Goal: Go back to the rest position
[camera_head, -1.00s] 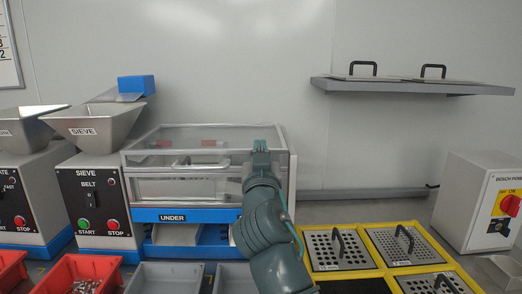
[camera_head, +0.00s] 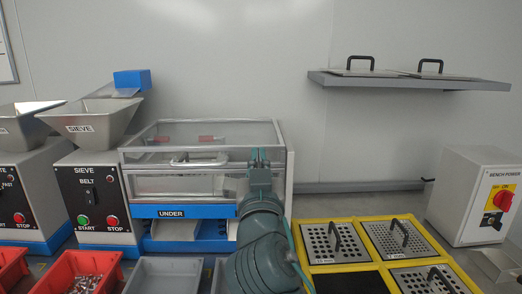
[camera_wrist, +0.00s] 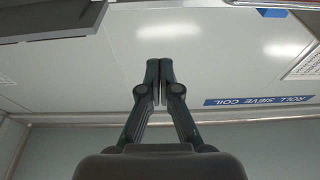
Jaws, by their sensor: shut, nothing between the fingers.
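My arm rises from the bottom middle of the head view, in front of the right part of the sieve machine's clear box (camera_head: 215,133). My gripper (camera_head: 260,157) points up at its top end. In the wrist view my gripper (camera_wrist: 159,65) is shut, with its fingertips together and nothing between them. My gripper touches nothing that I can see.
Left stand the sieve control box (camera_head: 97,200) and hopper (camera_head: 90,122). Red bins (camera_head: 110,285) and a grey bin (camera_head: 160,275) line the front. Right are a yellow rack (camera_head: 300,240) with perforated plates, the bench power box (camera_head: 470,195) and a wall shelf (camera_head: 410,82).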

